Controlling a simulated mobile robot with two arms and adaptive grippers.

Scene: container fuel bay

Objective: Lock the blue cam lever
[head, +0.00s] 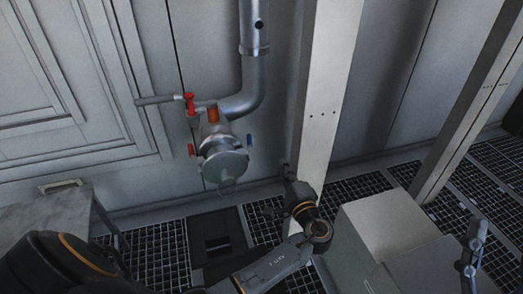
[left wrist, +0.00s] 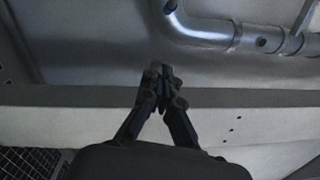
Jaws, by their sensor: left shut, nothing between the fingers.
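The blue cam lever (head: 250,141) is a small upright blue tab on the right side of the grey pipe coupling (head: 222,160) in the head view. A red lever (head: 191,150) sits on the coupling's left side. My left gripper (head: 287,172) is shut and empty, to the right of and lower than the blue lever in the picture, apart from it and close to the pale post. In the left wrist view its dark fingertips (left wrist: 161,72) are together in front of a pale beam.
The bent pipe (head: 255,75) comes down the wall, with a red-handled valve (head: 190,104) beside it. A pale post (head: 328,90) stands right of the coupling. Pale boxes (head: 385,225) are at lower right, near a grey jointed piece (head: 470,255). A grey table (head: 45,222) is at left.

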